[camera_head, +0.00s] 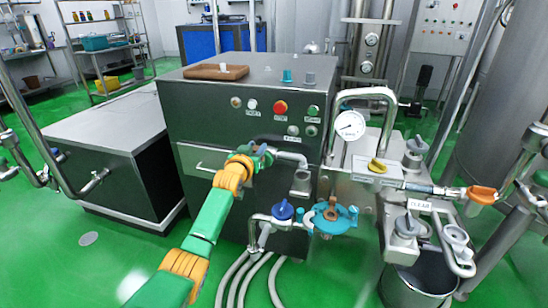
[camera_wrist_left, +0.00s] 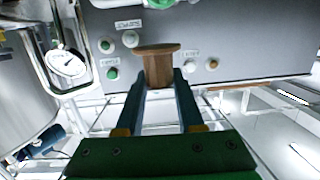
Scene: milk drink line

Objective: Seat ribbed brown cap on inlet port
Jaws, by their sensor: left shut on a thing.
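My left gripper (camera_head: 266,156) is in front of the dark cabinet's front face, beside a bent metal pipe (camera_head: 291,158). In the left wrist view its two fingers (camera_wrist_left: 160,88) are closed on the brown cap (camera_wrist_left: 158,66), which has a wide flat flange and a narrower body between the fingertips. The cap's ribs are too small to make out. In the head view the cap is hidden or too small to tell apart from the gripper. I cannot tell which opening is the inlet port. My right gripper is not in view.
The cabinet (camera_head: 190,120) carries a red button (camera_head: 280,107) and a wooden tray (camera_head: 215,72) on top. A pressure gauge (camera_head: 349,125), a blue-knobbed valve (camera_head: 283,210) and a teal fitting (camera_head: 346,219) crowd the right side. Green floor (camera_head: 60,270) is free at the lower left.

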